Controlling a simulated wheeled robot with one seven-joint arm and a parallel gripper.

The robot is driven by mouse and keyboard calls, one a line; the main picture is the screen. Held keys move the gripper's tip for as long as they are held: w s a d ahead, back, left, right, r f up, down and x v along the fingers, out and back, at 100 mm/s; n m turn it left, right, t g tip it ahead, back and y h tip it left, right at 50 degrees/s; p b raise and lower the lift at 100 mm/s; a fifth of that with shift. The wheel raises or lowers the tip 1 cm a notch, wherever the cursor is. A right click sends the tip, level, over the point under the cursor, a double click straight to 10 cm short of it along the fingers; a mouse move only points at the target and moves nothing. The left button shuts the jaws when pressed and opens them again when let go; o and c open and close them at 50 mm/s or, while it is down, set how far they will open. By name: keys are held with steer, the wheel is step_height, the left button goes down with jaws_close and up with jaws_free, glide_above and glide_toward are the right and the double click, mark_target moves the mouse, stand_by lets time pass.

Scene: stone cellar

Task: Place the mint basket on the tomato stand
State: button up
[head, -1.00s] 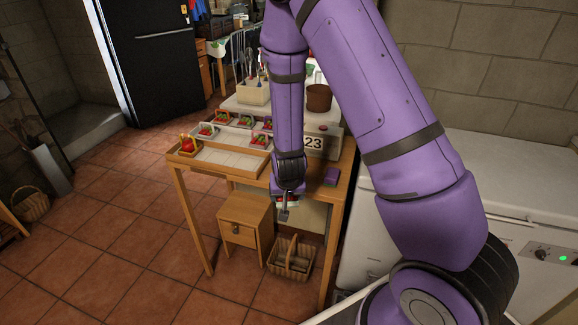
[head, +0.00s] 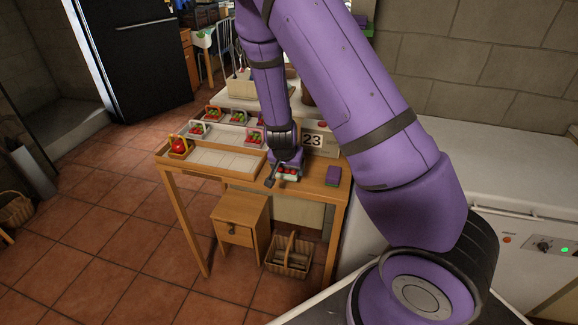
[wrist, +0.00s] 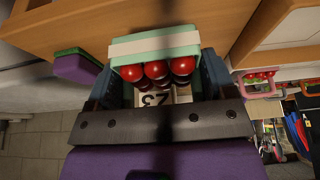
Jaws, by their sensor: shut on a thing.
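The mint basket (wrist: 155,42) is a pale green box with a white band and several red tomatoes, held between the fingers of my gripper (wrist: 160,78) in the wrist view. In the head view my gripper (head: 284,168) and the basket (head: 287,178) are above the right part of the wooden table, right of the stand; I cannot tell whether the basket touches the tabletop. The tomato stand (head: 222,160) is a wooden-framed tray with pale, empty slots and a large red tomato (head: 179,146) at its left corner. My arm hides part of the table behind.
Several small baskets of produce (head: 238,117) stand in a row behind the stand. A "23" card (head: 313,141) and a purple-green block (head: 333,175) are to the right. Below are a small cabinet (head: 239,226) and a wicker basket (head: 290,256).

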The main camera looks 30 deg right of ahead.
steer(key=w+d, duration=0.2)
steer(key=w, duration=0.1)
steer(key=w+d, duration=0.1)
steer(key=shift+w+d+f, duration=0.1)
steer(key=shift+w+f, duration=0.25)
steer(key=shift+w, duration=0.05)
steer(key=shift+f, duration=1.65)
steer(key=shift+s+f, duration=0.1)
steer(key=o, duration=0.9)
